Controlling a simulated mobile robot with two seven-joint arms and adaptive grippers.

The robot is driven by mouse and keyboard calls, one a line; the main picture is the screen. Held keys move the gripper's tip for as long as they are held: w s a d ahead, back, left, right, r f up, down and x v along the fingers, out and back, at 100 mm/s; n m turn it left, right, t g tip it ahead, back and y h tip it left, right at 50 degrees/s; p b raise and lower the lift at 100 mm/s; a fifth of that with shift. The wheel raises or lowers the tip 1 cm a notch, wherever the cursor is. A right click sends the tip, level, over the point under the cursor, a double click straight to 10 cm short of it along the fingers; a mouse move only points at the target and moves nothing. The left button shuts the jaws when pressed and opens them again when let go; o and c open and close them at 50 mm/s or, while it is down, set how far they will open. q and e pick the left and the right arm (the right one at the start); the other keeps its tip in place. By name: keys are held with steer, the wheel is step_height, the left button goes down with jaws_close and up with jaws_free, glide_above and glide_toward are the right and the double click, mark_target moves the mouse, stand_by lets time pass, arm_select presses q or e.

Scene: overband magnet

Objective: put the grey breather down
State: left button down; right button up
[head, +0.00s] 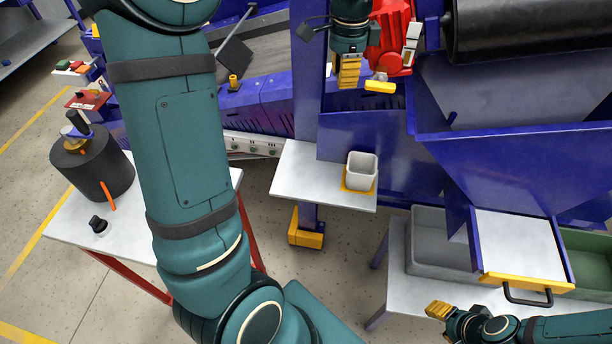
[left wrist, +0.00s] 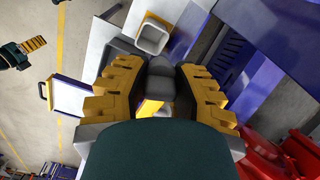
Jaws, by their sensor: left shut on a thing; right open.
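My left gripper (head: 365,83) hangs at the top centre of the head view, above and behind a small shelf. In the left wrist view its yellow fingers are shut on the grey breather (left wrist: 160,82), a dark grey rounded part. The breather is hard to make out in the head view. A white square cup (head: 361,168) stands on a yellow pad on the shelf (head: 302,176); the cup also shows beyond the fingers in the left wrist view (left wrist: 152,38). My right gripper (head: 438,311) is open and empty at the lower right.
A red machine part (head: 391,38) is close beside my left gripper. A blue chute frame (head: 440,150) stands right of the shelf. A grey bin (head: 430,245) and a drawer with a black handle (head: 520,245) are below. The shelf's left part is bare.

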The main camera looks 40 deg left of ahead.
arm_select(q)
steer(key=s+a+f+n+b, duration=0.2)
steer(key=a+f+n+b, duration=0.1)
steer(key=f, duration=0.9)
steer(key=s+a+f+n+b, duration=0.2)
steer(key=a+f+b, duration=0.15)
steer(key=f, duration=0.85)
glide_above(305, 177)
step_height(305, 177, down, 5)
steer(key=shift+f, duration=0.1)
steer(key=shift+f+b, duration=0.7)
steer(key=shift+f, duration=1.65)
steer(key=shift+f, duration=0.1)
steer(key=c, duration=1.1)
jaws_free()
steer(key=shift+f, duration=0.1)
steer(key=shift+c, duration=0.2)
steer(key=o, duration=0.3)
steer(key=shift+o, duration=0.2)
